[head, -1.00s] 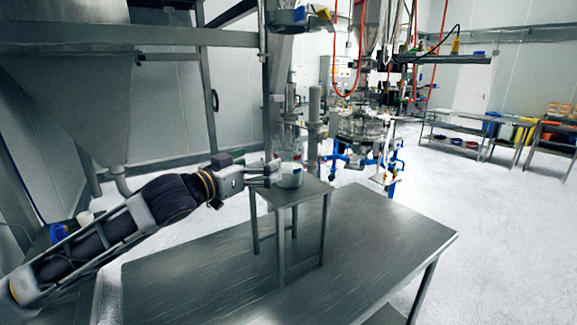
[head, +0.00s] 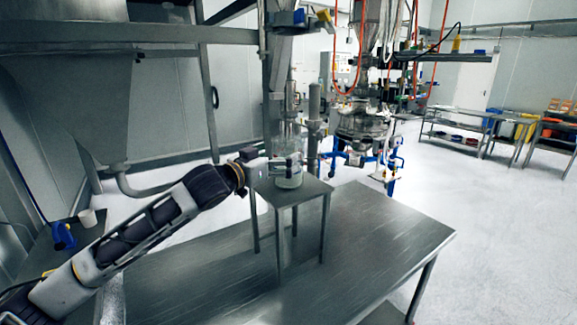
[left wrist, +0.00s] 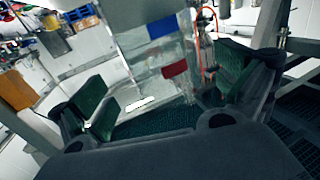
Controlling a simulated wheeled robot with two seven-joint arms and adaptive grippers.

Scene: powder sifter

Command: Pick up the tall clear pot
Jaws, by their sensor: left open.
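The tall clear pot (head: 290,181) stands upright on a small raised metal stand (head: 313,190), with pale contents low inside. My left gripper (head: 287,162) is open at the pot's side, and its fingers overlap the pot in the head view. In the left wrist view the clear pot (left wrist: 153,62) shows between the two spread fingers of my left gripper (left wrist: 165,92). Blue and red patches show on or through its wall. I cannot tell whether either finger touches it. My right gripper is not in view.
A vertical post (head: 313,125) rises just behind the pot. A white cup (head: 88,219) and a blue item (head: 62,236) are at the left. Metal machinery stands behind.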

